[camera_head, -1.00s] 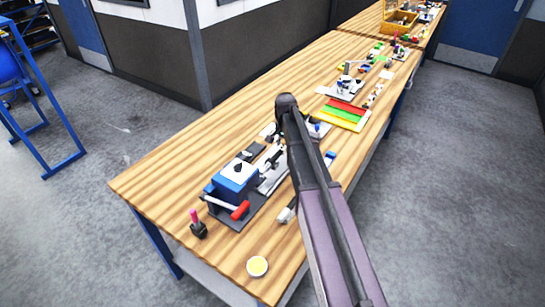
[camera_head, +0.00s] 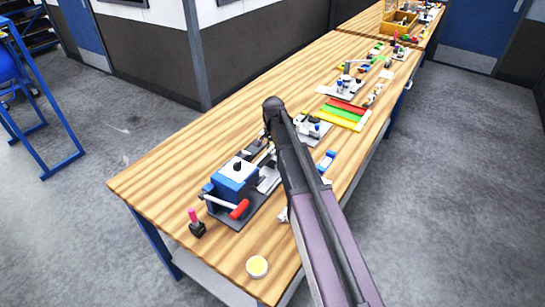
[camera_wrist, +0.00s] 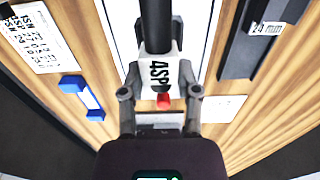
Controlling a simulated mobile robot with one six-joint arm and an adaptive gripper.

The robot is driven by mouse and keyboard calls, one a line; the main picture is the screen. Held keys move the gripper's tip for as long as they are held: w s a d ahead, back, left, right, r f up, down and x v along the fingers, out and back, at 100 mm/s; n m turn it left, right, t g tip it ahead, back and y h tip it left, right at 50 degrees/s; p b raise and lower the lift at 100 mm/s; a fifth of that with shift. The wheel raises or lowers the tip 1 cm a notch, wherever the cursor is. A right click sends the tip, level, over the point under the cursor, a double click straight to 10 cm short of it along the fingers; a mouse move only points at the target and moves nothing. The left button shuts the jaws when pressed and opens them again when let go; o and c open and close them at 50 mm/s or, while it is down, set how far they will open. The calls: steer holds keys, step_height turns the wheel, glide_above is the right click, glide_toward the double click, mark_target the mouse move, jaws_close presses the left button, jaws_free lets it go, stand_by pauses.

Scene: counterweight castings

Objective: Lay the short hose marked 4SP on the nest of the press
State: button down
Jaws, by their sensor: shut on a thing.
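The short hose (camera_wrist: 156,28) is black, with a white tag marked 4SP and a red part just below it. In the wrist view my gripper (camera_wrist: 160,97) is shut on it at the tag, one finger on each side. The hose runs up out of the picture, so its far end is hidden. In the head view the press (camera_head: 235,178) is a blue block with a white top and a red-ended lever, on a dark base. A pale part beside it (camera_head: 268,181), perhaps the nest, is partly covered by my arm. Whether the hose touches anything is unclear.
A blue-and-white item (camera_wrist: 80,96) and a printed card (camera_wrist: 38,36) lie left of the hose. A dark block labelled 24 mm (camera_wrist: 240,45) is on the right.

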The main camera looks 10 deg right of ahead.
steer(key=shift+f+b, duration=0.85)
steer(key=shift+f, duration=0.35)
steer(key=shift+f, duration=0.1)
steer(key=shift+c, duration=1.7)
jaws_free()
steer(key=shift+r, duration=0.2)
step_height(320, 180, up, 12)
steer(key=p, duration=1.2)
steer(key=shift+f, duration=0.1)
